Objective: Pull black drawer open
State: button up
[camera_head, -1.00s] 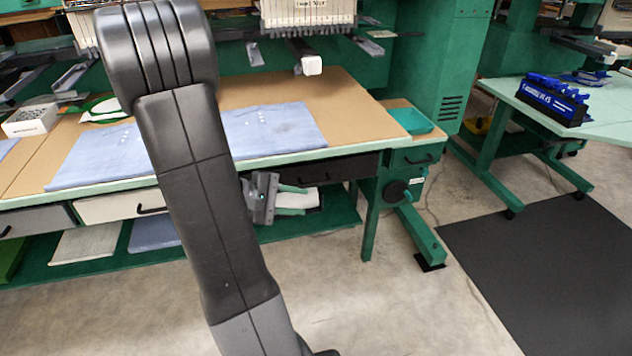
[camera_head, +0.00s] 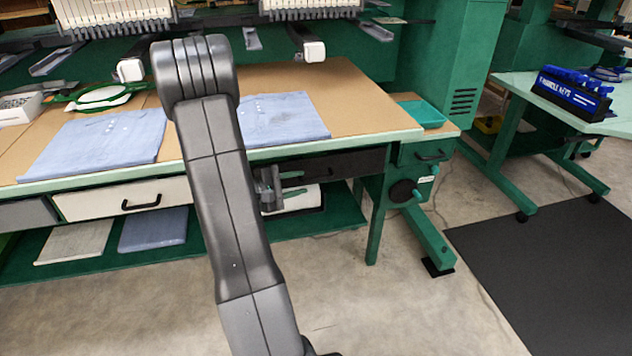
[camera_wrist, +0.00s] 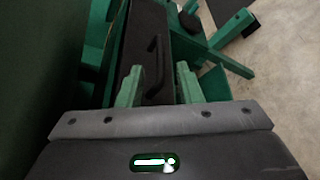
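The black drawer (camera_head: 350,163) is under the right part of the tabletop, and its front looks about flush with the table edge. In the wrist view its dark front (camera_wrist: 143,30) runs away from me, with a black bar handle (camera_wrist: 157,62) on it. My gripper (camera_head: 299,182) is just in front of the drawer's left part. Its two green fingers also show in the wrist view (camera_wrist: 160,82), spread apart. The lower handle lies in line with the gap between them. I cannot tell whether the fingers reach around it. My arm hides part of the table front.
A white drawer (camera_head: 105,200) is left of my arm. A lower green shelf (camera_head: 340,215) runs below. The floor (camera_head: 400,310) in front is clear.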

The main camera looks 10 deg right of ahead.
aim_at(316, 179)
jog(key=b+x, duration=0.1)
jog(key=x, duration=0.5)
jog(key=shift+d, duration=0.25)
jog(key=shift+c, duration=0.2)
grip_shut()
